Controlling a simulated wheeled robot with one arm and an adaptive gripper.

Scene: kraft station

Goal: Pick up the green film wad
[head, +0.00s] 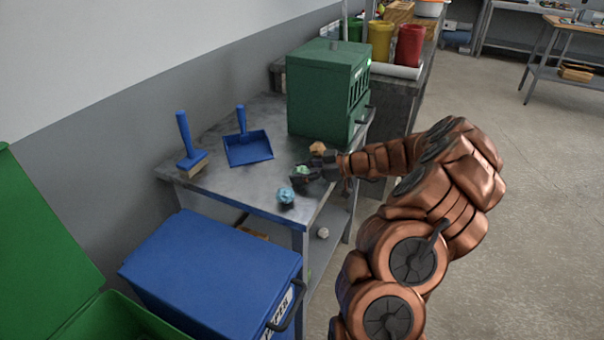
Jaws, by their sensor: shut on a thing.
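The green film wad (303,170) is a small crumpled green piece at the front right part of the grey metal table (228,187). My gripper (306,172) reaches in from the right, low over the tabletop, and is shut on the green wad. The fingers partly hide the wad. I cannot tell whether the wad still touches the table.
A blue wad (286,195) lies near the table's front edge, and a tan wad (317,148) lies just behind my gripper. A green cabinet (318,90), blue dustpan (248,149) and blue brush (188,145) stand on the table. A blue lidded bin (215,262) is in front.

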